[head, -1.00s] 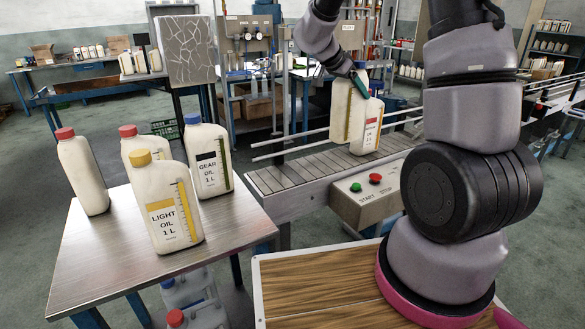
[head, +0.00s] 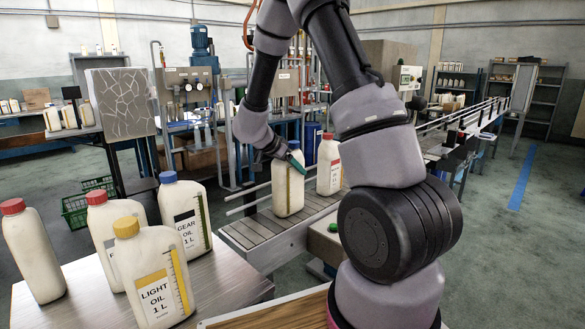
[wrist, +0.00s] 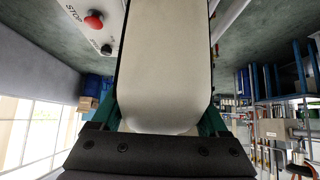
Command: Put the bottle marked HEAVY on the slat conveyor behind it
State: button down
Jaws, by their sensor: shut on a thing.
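My gripper (head: 292,160) is shut on a white bottle with a blue cap (head: 288,190), gripping its upper part. The bottle is upright over the slat conveyor (head: 252,235), its base at the slats; I cannot tell whether it touches them. Its label is not readable. In the wrist view the pale bottle (wrist: 168,60) fills the space between the fingers (wrist: 160,120). A red-capped bottle with a red label (head: 329,166) stands on the conveyor, right of the held one; its label is too small to read.
The metal table (head: 225,275) at left holds the yellow-capped LIGHT OIL bottle (head: 150,275), the blue-capped GEAR OIL bottle (head: 185,215) and two red-capped bottles (head: 32,250). Guide rails (head: 245,200) line the conveyor's far side. The front slats are clear.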

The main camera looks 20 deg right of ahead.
jog(key=shift+f, duration=0.1)
grip_release()
